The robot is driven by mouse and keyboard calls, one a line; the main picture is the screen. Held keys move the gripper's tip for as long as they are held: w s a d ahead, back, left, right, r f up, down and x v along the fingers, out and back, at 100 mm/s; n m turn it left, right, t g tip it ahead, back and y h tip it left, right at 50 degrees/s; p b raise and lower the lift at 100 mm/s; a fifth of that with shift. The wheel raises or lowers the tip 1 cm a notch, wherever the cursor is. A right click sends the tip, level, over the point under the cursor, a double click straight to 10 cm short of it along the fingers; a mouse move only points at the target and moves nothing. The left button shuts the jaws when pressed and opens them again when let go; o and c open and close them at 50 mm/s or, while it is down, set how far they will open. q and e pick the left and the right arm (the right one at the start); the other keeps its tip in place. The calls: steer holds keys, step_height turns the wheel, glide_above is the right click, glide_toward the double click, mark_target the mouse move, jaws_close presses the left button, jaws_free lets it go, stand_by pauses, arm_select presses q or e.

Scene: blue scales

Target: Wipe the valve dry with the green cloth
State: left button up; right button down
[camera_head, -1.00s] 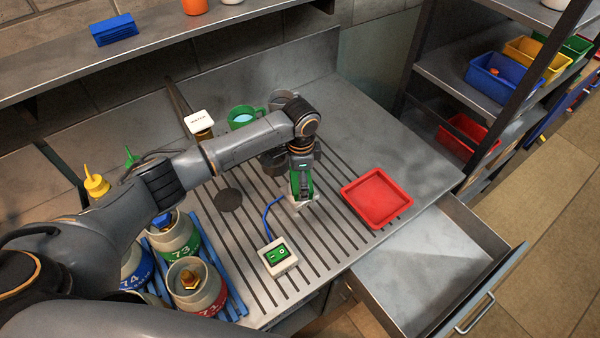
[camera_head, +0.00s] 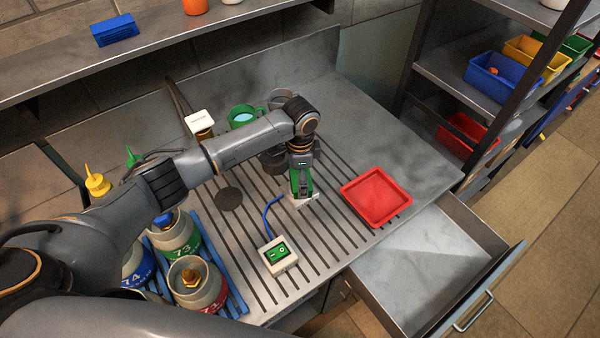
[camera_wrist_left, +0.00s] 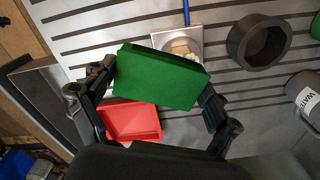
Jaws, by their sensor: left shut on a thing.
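My left gripper (camera_head: 300,192) is shut on the green cloth (camera_wrist_left: 162,76), a flat, block-like green piece between its fingers in the wrist view. The cloth also shows in the head view (camera_head: 300,178). It hangs over the slatted counter, above a small pale scale plate (camera_wrist_left: 168,40) with beige bits on it, partly hidden by the cloth. A brass valve (camera_head: 190,277) tops the red-labelled bottle at lower left in the head view, well apart from the cloth. I cannot tell whether it is wet. My right gripper is not in view.
A red tray (camera_head: 375,197) lies right of the gripper, with an open drawer (camera_head: 440,265) below. A box with a green panel (camera_head: 278,256) joins a blue cable. Bottles stand in a blue rack (camera_head: 236,300). A green mug (camera_head: 241,117) and dark pots stand behind.

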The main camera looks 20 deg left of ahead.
arm_select(q)
steer(key=shift+s+d+r, duration=0.1)
steer(key=shift+s+d, duration=0.05)
steer(key=shift+s, duration=0.1)
steer(key=shift+w, duration=0.2)
steer(key=shift+w+a+b, duration=0.35)
steer(key=shift+w, duration=0.25)
steer(key=shift+s+d+p, duration=0.4)
steer(key=shift+s+p, duration=0.15)
steer(key=shift+s, duration=0.3)
steer(key=shift+w+f, duration=0.1)
steer(key=shift+f, duration=0.1)
